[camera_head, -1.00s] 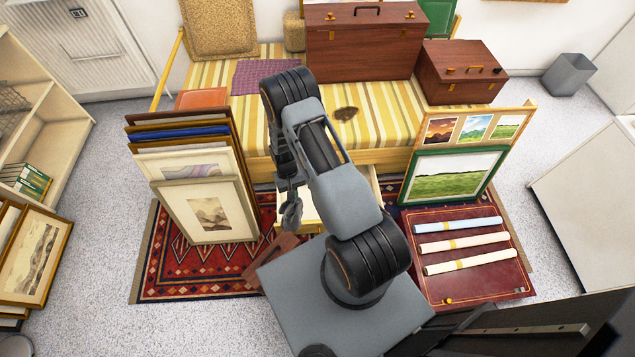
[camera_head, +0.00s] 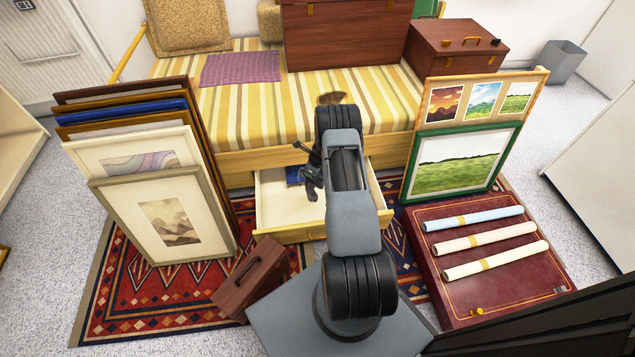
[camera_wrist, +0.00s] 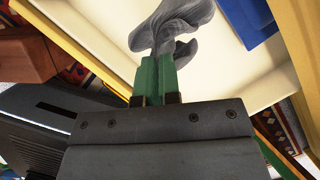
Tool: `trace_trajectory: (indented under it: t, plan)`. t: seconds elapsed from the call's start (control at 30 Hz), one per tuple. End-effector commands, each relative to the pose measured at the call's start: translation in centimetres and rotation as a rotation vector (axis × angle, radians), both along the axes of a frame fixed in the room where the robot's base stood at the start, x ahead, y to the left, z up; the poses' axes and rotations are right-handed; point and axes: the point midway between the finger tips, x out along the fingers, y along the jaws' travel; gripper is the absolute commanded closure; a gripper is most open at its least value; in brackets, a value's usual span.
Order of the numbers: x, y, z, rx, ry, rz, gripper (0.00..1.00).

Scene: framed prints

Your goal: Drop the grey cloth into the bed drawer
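The grey cloth (camera_wrist: 172,25) hangs bunched from my gripper (camera_wrist: 157,80) in the wrist view. The green fingers are shut on it. The bed drawer (camera_head: 278,203) is pulled out below the striped bed, with a pale inside and a yellow wooden front. It also shows in the wrist view (camera_wrist: 232,72), behind the cloth. In the head view the cloth (camera_head: 313,190) is over the drawer's opening, partly hidden by my arm. I cannot tell its exact height above the drawer bottom. A blue thing (camera_head: 294,176) lies in the back of the drawer.
Framed prints (camera_head: 160,205) lean at the left of the drawer. A green-framed picture (camera_head: 460,162) stands at the right. A brown case (camera_head: 250,279) is on the rug in front of the drawer. Rolled papers (camera_head: 490,241) lie on a dark red portfolio (camera_head: 445,295).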

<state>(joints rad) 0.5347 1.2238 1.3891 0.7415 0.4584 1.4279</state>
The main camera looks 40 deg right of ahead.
Motion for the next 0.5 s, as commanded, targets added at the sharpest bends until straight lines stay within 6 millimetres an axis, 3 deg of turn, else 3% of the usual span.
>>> trace_trajectory:
  t: [0.03,0.2,0.5]
  plan:
    - [0.1,-1.0,-1.6,-0.001,-0.002,-0.072,1.00]
    - [0.4,-3.1,-2.7,0.000,0.000,-0.237,1.00]
    - [0.5,-4.0,-3.8,0.000,0.001,-0.311,1.00]
